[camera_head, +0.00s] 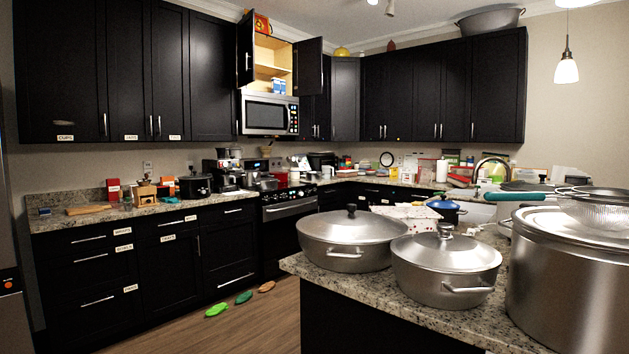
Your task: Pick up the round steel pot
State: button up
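Three round steel pots stand on the granite island at the right. The left one is a wide lidded pot (345,256) with a black knob and a side handle. The middle one is a lidded pot (440,285) with a steel knob and a side handle, close beside the left one. The right one is a large tall stockpot (560,290), cut off by the picture's right edge. Which of these the task means cannot be told from this view. My gripper is not in view.
A blue pot (446,210) sits behind the middle pot. The island's granite edge (400,316) runs along the front. The wooden floor (245,325) at the left has several small green and brown items.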

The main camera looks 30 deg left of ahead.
aim_at(311, 176)
jog(key=u, duration=1.95)
jog(key=i, duration=5.15)
jog(key=z, duration=2.15)
jog(key=i, duration=1.85)
jog(key=u, duration=0.05)
